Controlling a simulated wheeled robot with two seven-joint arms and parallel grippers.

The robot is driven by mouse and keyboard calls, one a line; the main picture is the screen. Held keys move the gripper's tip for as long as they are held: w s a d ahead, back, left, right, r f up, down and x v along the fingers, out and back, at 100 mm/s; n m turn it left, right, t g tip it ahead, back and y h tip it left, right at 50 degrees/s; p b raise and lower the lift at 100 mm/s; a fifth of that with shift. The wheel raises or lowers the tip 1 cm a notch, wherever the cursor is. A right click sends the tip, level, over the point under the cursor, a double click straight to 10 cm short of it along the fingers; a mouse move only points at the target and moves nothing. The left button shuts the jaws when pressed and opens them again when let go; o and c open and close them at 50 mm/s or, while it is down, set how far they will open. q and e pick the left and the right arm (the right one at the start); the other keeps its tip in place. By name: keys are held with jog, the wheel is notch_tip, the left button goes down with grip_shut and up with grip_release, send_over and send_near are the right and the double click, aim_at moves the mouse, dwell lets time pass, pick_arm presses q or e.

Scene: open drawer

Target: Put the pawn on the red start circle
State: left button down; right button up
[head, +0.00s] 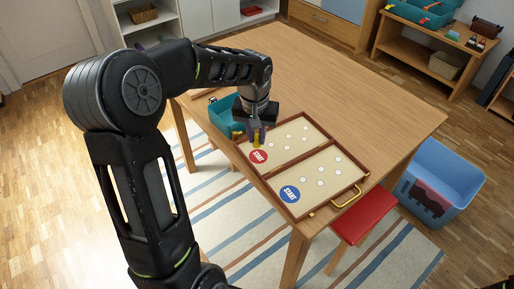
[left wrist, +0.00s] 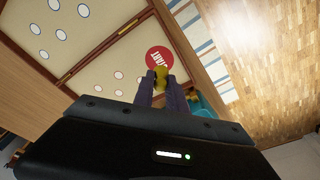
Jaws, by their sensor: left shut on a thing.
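The yellow pawn (head: 256,142) is between the fingers of my left gripper (head: 256,135), which points down at the board's left end and is shut on it. In the left wrist view the pawn (left wrist: 160,76) shows between the purple fingers and overlaps the near edge of the red start circle. The red start circle (head: 258,157) lies on the open wooden game board (head: 300,162), just in front of the gripper. Whether the pawn touches the board, I cannot tell. My right gripper is not in view.
A blue start circle (head: 290,194) and several white spots are on the board. A teal box (head: 220,115) stands beside it, with something yellow at its edge. A red stool (head: 364,217) and a blue bin (head: 440,185) stand by the wooden table (head: 400,125).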

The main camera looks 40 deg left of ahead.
aim_at(257, 146)
pick_arm(q)
jog(key=shift+f, duration=2.45)
jog(key=shift+f, duration=0.2)
jog(key=c, duration=1.3)
grip_release()
jog(key=shift+c, duration=0.2)
jog(key=shift+r, duration=0.15)
notch_tip(257, 146, up, 12)
jog(key=s, duration=0.1)
jog(key=shift+s+d, duration=0.35)
